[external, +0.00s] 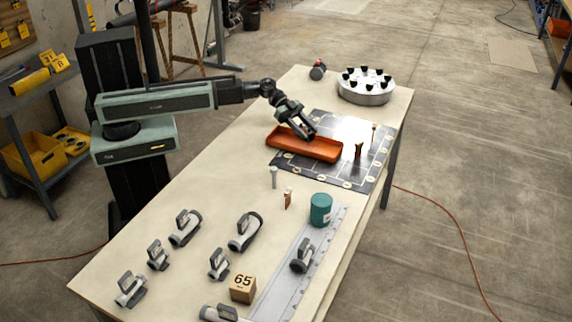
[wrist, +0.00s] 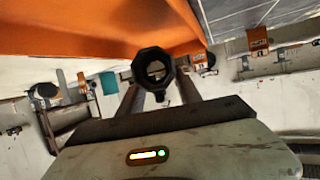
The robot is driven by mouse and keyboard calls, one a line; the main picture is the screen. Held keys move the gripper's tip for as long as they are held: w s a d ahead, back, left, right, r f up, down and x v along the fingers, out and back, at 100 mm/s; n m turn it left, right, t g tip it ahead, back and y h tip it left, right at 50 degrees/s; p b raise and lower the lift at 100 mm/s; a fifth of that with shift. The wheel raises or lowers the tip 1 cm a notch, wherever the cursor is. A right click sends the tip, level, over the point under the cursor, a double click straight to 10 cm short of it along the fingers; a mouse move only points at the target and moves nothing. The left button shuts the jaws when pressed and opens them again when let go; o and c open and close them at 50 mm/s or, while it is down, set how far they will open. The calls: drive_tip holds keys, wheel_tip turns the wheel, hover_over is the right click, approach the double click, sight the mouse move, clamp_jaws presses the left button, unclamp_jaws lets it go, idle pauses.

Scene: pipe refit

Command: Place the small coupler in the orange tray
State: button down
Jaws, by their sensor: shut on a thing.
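The orange tray (external: 335,153) lies on the dark mat near the far half of the table; its orange side fills the top of the wrist view (wrist: 100,25). My gripper (external: 309,131) is tilted down over the tray. In the wrist view its two fingers are closed on a dark, eight-sided ring-like piece (wrist: 153,64), which appears to be the small coupler. In the external view the coupler is too small to tell from the gripper. Whether it touches the tray floor cannot be told.
The dark mat (external: 350,174) also holds small upright brown pieces (external: 358,150). A round white stand (external: 366,92) with black-topped items is beyond. A teal canister (external: 321,210), a numbered wooden block (external: 243,288) and several grey clamp-like fittings (external: 185,228) stand on the nearer table.

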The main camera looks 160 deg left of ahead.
wheel_tip(320, 180, down, 4)
drive_tip(key=shift+r+b, duration=0.2)
drive_tip(key=shift+b, duration=0.95)
drive_tip(key=shift+r, duration=0.3)
drive_tip(key=shift+f, duration=0.2)
drive_tip(key=c, duration=1.1)
unclamp_jaws()
drive_tip(key=shift+r, duration=0.2)
drive_tip(key=p+v, duration=0.5)
drive_tip(key=v, duration=0.6)
drive_tip(key=shift+s+r, duration=0.15)
drive_tip(key=shift+r, duration=0.15)
drive_tip(key=shift+s+d, duration=0.15)
drive_tip(key=shift+s, duration=0.15)
